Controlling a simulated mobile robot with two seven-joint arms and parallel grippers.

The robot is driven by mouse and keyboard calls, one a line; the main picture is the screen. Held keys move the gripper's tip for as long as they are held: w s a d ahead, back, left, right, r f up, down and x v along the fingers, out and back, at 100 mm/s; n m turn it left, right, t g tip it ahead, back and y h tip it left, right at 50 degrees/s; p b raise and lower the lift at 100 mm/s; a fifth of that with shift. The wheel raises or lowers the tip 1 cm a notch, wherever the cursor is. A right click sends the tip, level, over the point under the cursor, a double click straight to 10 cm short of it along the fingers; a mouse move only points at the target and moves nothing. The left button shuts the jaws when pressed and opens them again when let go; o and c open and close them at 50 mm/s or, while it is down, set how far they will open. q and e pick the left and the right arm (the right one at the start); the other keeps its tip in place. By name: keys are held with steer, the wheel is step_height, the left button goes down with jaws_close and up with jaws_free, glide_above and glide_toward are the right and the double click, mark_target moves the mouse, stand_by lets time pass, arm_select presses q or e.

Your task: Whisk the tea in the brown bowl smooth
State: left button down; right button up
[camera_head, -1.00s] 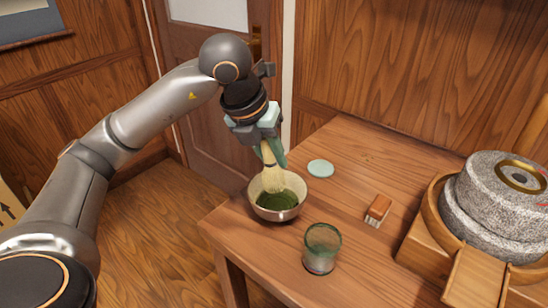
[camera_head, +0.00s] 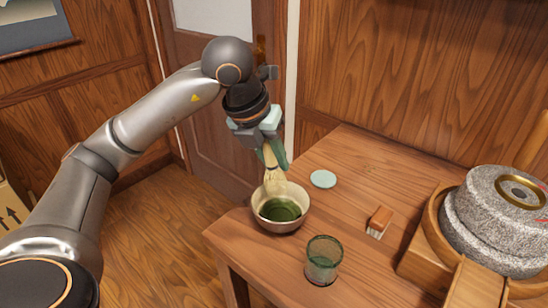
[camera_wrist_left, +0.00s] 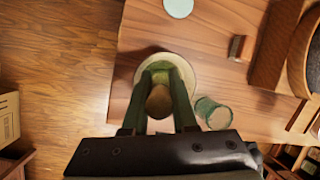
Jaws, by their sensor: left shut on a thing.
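My left gripper (camera_head: 271,158) is shut on the handle of a pale bamboo whisk (camera_head: 274,180) and holds it upright over the bowl. The whisk's tines reach down into the back part of the bowl (camera_head: 291,224), at or close to the tea; whether the tips touch bottom is hidden. The bowl is light brown and stands near the table's corner. Dark green tea (camera_head: 281,210) lies in it, with a paler patch at its middle. In the left wrist view the whisk handle's end (camera_wrist_left: 159,102) shows between the green fingers, with the bowl behind. My right gripper is not in view.
A greenish glass (camera_head: 323,262) stands in front of the bowl to the right. A pale green disc (camera_head: 323,179) and a small brush (camera_head: 379,221) lie on the table (camera_head: 352,160). A stone mill (camera_head: 490,215) stands at the right. The table's left edge is close beside the bowl.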

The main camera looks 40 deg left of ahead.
arm_select(q)
steer(key=shift+r, duration=0.1)
step_height(320, 180, up, 5)
steer(key=p, duration=0.4)
stand_by(0.6)
